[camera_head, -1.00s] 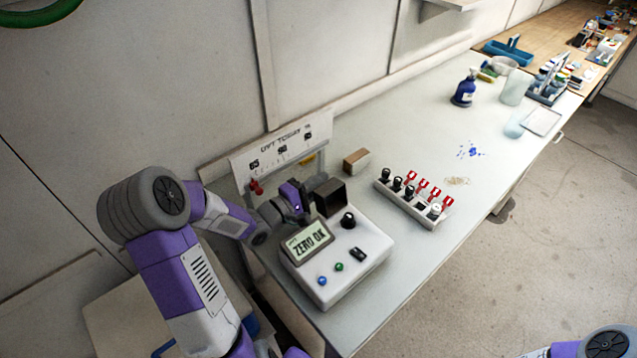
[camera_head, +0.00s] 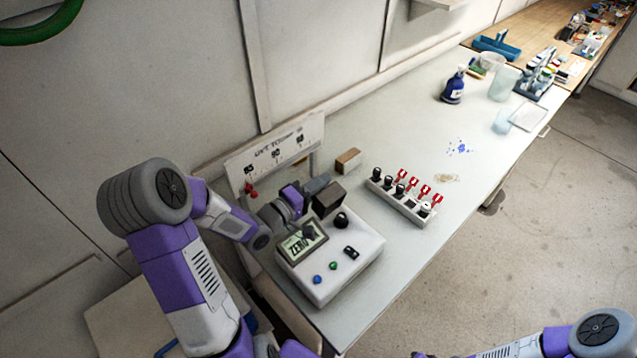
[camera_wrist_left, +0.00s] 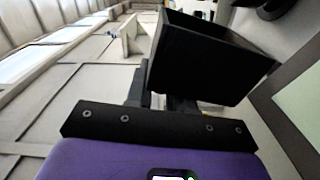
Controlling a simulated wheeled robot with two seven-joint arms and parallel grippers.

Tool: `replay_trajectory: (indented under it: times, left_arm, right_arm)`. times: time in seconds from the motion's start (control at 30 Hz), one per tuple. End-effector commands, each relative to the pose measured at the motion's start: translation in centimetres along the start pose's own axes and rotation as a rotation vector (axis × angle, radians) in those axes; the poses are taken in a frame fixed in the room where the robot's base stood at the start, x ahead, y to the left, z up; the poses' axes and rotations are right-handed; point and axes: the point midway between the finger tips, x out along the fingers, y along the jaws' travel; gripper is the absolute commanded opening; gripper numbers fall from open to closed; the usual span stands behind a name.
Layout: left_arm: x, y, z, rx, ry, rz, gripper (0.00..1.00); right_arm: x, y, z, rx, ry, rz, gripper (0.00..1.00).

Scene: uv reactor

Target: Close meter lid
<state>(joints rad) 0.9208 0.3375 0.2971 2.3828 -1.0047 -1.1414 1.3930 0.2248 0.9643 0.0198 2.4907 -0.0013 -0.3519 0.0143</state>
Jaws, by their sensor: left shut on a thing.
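The meter (camera_head: 345,262) is a white box on the bench with a display reading ZERO, a black knob, a switch and blue and green buttons. Its black box-shaped lid (camera_head: 330,199) stands at the back edge, tilted. My left gripper (camera_head: 314,207) is at the meter's back left, against the lid. One finger lies beside the lid and the other shows dark over the display's corner. In the left wrist view the black lid (camera_wrist_left: 205,58) fills the space just ahead of the gripper. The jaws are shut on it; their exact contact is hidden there.
A white labelled panel (camera_head: 275,152) stands behind the meter. A small brown block (camera_head: 348,160) and a rack (camera_head: 402,202) of black and red pieces stand to the right. A blue spray bottle (camera_head: 453,88) is farther back. The bench between is mostly clear.

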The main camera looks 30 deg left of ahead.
Motion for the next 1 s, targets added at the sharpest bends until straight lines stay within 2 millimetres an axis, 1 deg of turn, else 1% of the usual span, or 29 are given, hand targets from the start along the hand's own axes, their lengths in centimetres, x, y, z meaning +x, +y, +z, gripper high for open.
replay_trajectory:
  times: [0.03, 0.3, 0.33, 0.4, 0.47, 0.87, 0.97, 1.0]
  left_arm:
    - [0.1, 0.2, 0.2, -0.003, -0.006, 0.005, 0.00]
    - [0.1, 0.2, 0.3, -0.004, -0.008, 0.007, 0.00]
    - [0.1, 0.2, 0.3, -0.004, -0.008, 0.007, 0.24]
    - [0.1, 0.2, 0.3, -0.004, -0.008, 0.006, 0.35]
    - [0.1, 0.2, 0.3, -0.004, -0.007, 0.005, 0.43]
    - [0.0, 0.1, 0.2, -0.003, -0.005, 0.002, 0.43]
    - [-0.7, 0.1, 0.1, -0.002, -0.003, 0.001, 0.43]
    - [-1.2, 0.1, 0.1, -0.002, -0.003, 0.001, 0.43]
  right_arm:
    - [0.0, 0.0, 0.0, 0.000, 0.000, 0.000, 0.43]
    - [0.0, 0.0, 0.0, 0.000, 0.000, 0.000, 0.43]
    - [0.0, 0.0, 0.0, 0.000, 0.000, 0.000, 0.43]
    - [0.0, 0.0, 0.0, 0.000, 0.000, 0.000, 0.43]
    - [0.0, 0.0, 0.0, 0.000, 0.000, 0.000, 0.43]
    - [0.0, 0.0, 0.0, 0.000, 0.000, 0.000, 0.43]
    - [-0.1, 0.0, 0.0, 0.000, 0.000, 0.000, 0.43]
    - [-0.2, -0.1, 0.0, 0.000, 0.000, 0.000, 0.43]
